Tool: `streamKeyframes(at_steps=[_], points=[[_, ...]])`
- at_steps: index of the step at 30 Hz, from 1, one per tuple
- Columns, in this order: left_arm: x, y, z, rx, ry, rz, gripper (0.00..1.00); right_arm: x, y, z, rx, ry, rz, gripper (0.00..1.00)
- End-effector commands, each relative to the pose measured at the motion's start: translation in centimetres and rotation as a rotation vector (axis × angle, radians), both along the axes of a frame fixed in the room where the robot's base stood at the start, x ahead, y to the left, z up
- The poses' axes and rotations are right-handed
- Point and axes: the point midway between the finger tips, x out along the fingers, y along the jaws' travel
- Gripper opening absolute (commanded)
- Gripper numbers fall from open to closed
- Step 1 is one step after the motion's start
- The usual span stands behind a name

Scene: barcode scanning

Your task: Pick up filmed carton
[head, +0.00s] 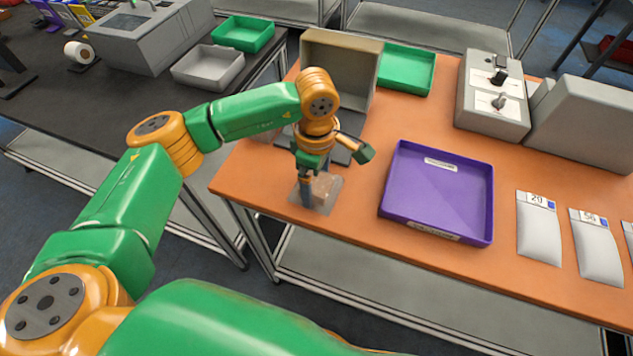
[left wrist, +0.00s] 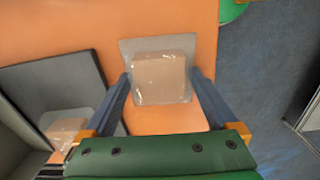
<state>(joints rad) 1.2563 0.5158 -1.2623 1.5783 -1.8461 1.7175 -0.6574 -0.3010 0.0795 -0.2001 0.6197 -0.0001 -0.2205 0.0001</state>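A filmed carton (head: 325,187), a small brown box in clear film, lies on the orange table near its left front edge. In the left wrist view the carton (left wrist: 160,75) sits between the fingertips, its film spreading flat around it. My left gripper (head: 318,192) is open and points down over the carton. In the left wrist view the fingers of the gripper (left wrist: 160,84) stand at either side of the film; contact cannot be told. A second film-wrapped carton (left wrist: 67,131) shows at lower left of that view, partly cut off. My right gripper is not in view.
A purple tray (head: 437,195) lies right of the gripper. A beige open box (head: 340,62) and a green tray (head: 407,70) stand behind. Grey machines (head: 492,95) are at back right. White numbered pouches (head: 538,230) lie at the right front.

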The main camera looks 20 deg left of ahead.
Motion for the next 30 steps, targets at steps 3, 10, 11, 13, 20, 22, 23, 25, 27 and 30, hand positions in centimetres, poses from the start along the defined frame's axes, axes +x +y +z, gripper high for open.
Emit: streamKeyframes(at_steps=[3,10,11,13,20,22,23,25,27,30], points=[[0.0,0.0,0.0,-0.001,0.000,0.000,0.57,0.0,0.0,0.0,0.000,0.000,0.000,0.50],[0.0,0.0,0.0,-0.001,0.000,0.000,0.11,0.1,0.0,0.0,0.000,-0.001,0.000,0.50],[0.0,0.0,0.0,-0.001,0.000,0.000,0.11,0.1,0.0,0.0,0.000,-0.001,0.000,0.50],[0.0,0.0,0.0,-0.001,0.000,0.000,0.11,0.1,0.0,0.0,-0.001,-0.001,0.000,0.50],[0.1,-0.1,1.7,-0.002,-0.004,0.000,0.11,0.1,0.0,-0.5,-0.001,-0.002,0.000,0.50],[0.1,-0.1,3.2,-0.003,-0.006,-0.002,0.11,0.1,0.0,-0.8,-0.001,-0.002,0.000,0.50],[-0.5,-0.2,3.7,-0.005,-0.007,-0.004,0.11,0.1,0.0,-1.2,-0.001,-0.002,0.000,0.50],[-2.1,-0.5,5.4,-0.003,-0.009,-0.007,0.11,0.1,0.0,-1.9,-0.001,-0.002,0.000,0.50],[-3.8,-0.8,7.5,-0.002,-0.011,-0.008,0.11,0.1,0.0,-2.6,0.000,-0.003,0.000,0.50],[-6.7,-1.2,9.6,0.000,-0.011,-0.010,0.11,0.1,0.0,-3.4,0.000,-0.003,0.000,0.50]])
